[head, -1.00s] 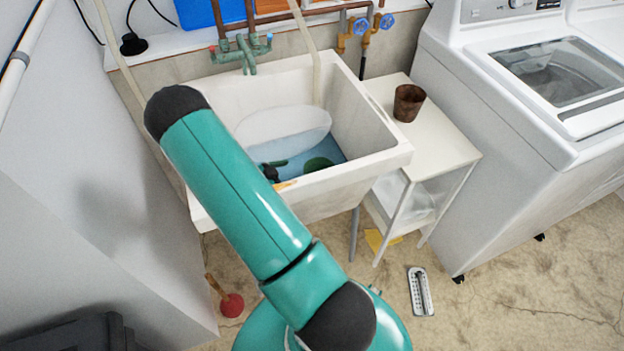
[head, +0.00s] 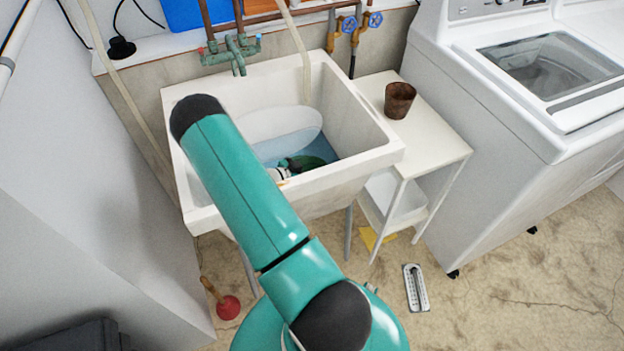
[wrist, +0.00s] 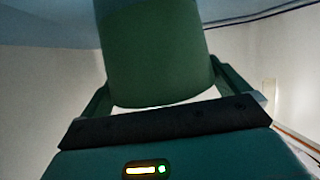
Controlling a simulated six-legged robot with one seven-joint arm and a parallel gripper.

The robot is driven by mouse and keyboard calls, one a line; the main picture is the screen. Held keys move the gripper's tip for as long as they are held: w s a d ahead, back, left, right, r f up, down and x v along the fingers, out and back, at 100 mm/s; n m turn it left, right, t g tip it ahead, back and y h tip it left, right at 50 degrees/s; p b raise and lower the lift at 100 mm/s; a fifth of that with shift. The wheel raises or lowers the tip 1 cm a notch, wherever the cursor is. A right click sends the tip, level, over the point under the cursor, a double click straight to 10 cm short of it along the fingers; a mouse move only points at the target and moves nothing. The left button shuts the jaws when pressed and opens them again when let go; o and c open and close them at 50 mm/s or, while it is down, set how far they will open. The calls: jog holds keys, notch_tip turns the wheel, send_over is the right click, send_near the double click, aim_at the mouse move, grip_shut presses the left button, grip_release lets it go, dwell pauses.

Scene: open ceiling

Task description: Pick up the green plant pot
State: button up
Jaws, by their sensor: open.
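The green plant pot (head: 314,162) lies in the sink (head: 375,158), partly hidden by the sink's front wall and my arm. In the wrist view the pot (wrist: 158,60) fills the upper middle, its rounded end toward the palm. My gripper (wrist: 160,78) is open, with one finger on each side of the pot. A bright gap shows between the pot and the palm bar, and I cannot tell whether either finger touches the pot. In the head view my gripper (head: 287,165) is mostly hidden, close by the pot's left side.
A pale rounded object (head: 280,125) lies in the sink behind the pot. A brown pot (head: 399,100) stands on the white side table (head: 432,140). A washing machine (head: 520,150) is at right.

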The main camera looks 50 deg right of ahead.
jog(key=shift+s+d+f, duration=0.1)
jog(key=shift+d, duration=0.15)
jog(key=c, duration=0.9)
jog(key=shift+c, duration=0.2)
